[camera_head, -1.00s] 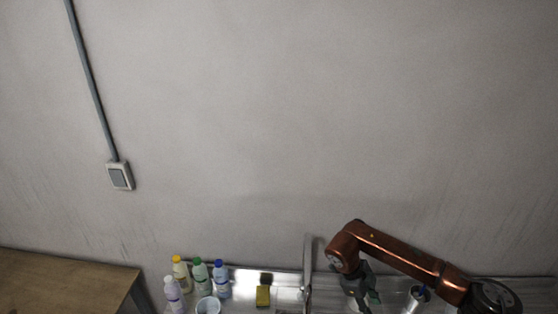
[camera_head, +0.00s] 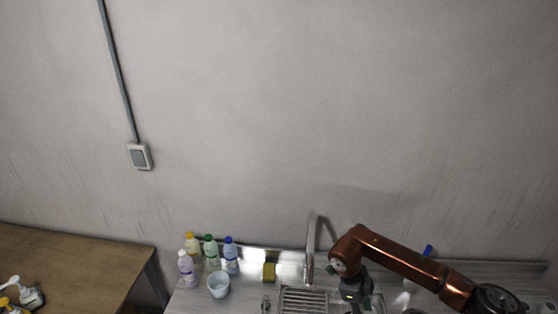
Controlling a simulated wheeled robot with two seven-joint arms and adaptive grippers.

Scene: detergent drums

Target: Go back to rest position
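My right arm comes in from the right over the metal counter (camera_head: 185,303). Its gripper (camera_head: 357,301) points down near the bottom edge, right of the tap (camera_head: 311,247). The fingertips are too dark and small to read, and I see nothing clearly held. My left arm and gripper are not in view.
Bottles with yellow (camera_head: 191,243), green (camera_head: 210,250) and blue (camera_head: 231,257) caps, a pale purple bottle (camera_head: 187,268) and a pale cup (camera_head: 219,286) stand at the counter's left. A yellow sponge (camera_head: 269,272) is near the tap. A wooden table (camera_head: 80,265) holds pump bottles (camera_head: 24,294).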

